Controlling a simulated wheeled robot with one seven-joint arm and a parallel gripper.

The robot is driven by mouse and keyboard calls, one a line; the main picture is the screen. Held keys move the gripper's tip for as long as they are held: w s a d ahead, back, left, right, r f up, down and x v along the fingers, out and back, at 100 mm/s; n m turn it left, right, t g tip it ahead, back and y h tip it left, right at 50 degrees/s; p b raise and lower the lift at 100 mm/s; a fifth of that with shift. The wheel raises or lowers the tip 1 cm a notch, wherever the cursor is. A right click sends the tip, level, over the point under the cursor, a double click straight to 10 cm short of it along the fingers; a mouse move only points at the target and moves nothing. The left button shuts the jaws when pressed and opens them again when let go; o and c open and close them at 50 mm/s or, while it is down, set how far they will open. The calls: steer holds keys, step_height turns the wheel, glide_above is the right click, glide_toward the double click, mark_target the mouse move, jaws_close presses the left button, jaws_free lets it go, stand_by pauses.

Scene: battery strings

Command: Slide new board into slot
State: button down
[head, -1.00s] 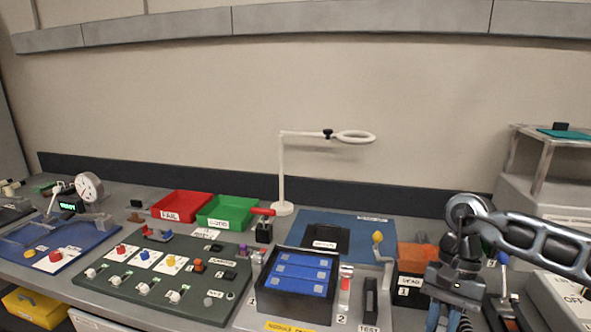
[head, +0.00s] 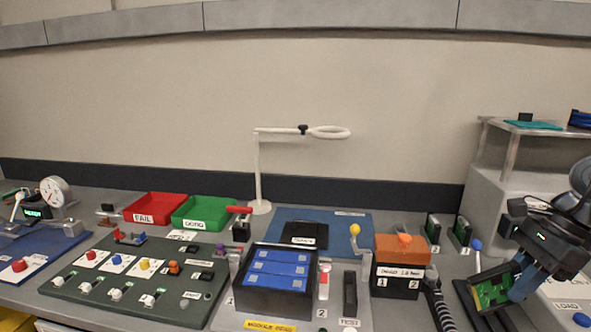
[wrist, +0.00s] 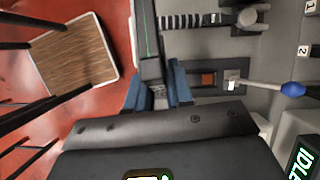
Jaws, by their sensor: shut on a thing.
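My gripper (head: 522,286) is at the right of the head view, shut on a green circuit board (head: 494,288). The board is tilted and hangs over the bench's right part. In the wrist view my blue fingers (wrist: 158,92) clamp the board (wrist: 150,45), seen edge-on as a dark strip. A dark holder (head: 468,306) lies just below and left of the board; I cannot tell if they touch. I cannot clearly make out which opening is the slot.
A blue-knobbed lever (wrist: 275,88) is right of my fingers in the wrist view, near an orange button (wrist: 208,79). A ribbed black hose (head: 436,300) is left of the board. An orange-topped box (head: 402,250) and a black tray (head: 275,298) stand farther left. Red floor (wrist: 45,150) shows.

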steer(key=s+d+r+m+t+h, duration=0.1)
steer(key=s+d+r+m+h, duration=0.1)
steer(key=d+m, duration=0.4)
steer(key=s+d+r+m+t+h+b, duration=0.1)
steer(key=s+d+r+m, duration=0.4)
steer(key=s+d+m, duration=0.1)
steer(key=s+d+r+m+t+h+b, duration=0.1)
steer(key=s+d+r+m, duration=0.3)
steer(key=d, duration=0.5)
steer(key=s+m+h, duration=0.1)
steer(key=s+m, duration=0.1)
steer(key=m, duration=0.1)
steer(key=shift+d+t+h, duration=0.3)
steer(key=shift+d+t, duration=0.1)
steer(key=shift+r, duration=0.1)
